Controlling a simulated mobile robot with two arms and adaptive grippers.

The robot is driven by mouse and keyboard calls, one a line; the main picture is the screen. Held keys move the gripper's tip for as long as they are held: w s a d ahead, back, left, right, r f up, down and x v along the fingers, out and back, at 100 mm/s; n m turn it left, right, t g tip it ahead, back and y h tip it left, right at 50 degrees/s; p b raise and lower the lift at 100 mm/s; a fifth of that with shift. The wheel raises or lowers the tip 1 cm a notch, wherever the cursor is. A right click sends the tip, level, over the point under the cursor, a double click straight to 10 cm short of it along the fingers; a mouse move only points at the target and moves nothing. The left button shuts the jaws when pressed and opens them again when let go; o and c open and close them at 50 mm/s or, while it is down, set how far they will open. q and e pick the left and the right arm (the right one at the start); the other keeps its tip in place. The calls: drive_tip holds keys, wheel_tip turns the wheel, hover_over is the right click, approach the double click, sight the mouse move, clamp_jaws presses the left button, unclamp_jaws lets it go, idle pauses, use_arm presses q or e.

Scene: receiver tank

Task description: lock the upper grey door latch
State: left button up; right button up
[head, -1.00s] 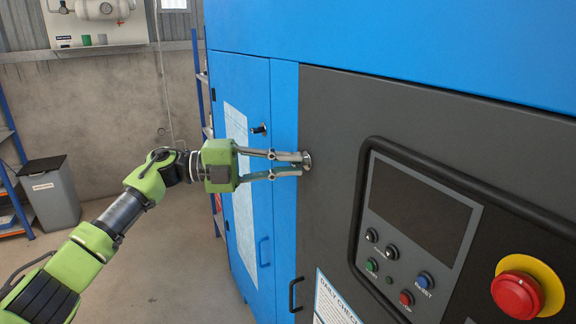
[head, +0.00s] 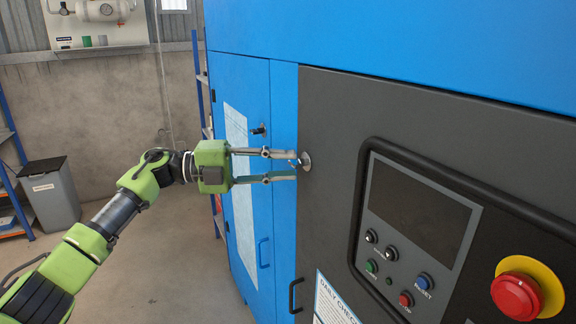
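The upper grey door latch (head: 306,161) is a small round metal fitting near the upper left edge of the dark grey door (head: 335,110). The grey door looks flush with the cabinet front. My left gripper (head: 296,165) is at the latch's left side, its two fingers apart and pointing right. The upper fingertip overlaps the latch's left side in the picture; whether it touches cannot be told. The lower fingertip is just below and left of the latch. Nothing shows between the fingers. The latch's exact turn is too small to read. My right gripper is out of view.
A blue door (head: 240,95) with its own small black latch (head: 258,130) is left of the grey door. A black handle (head: 295,295) sits lower on the grey door. A control panel (head: 420,215) and red emergency button (head: 517,296) are to the right. A grey bin (head: 50,200) stands far left.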

use_arm(q)
drive_tip(key=s+a, duration=0.1)
drive_tip(key=a, duration=0.9)
drive_tip(key=shift+s+a, duration=0.25)
drive_tip(key=shift+a, duration=0.1)
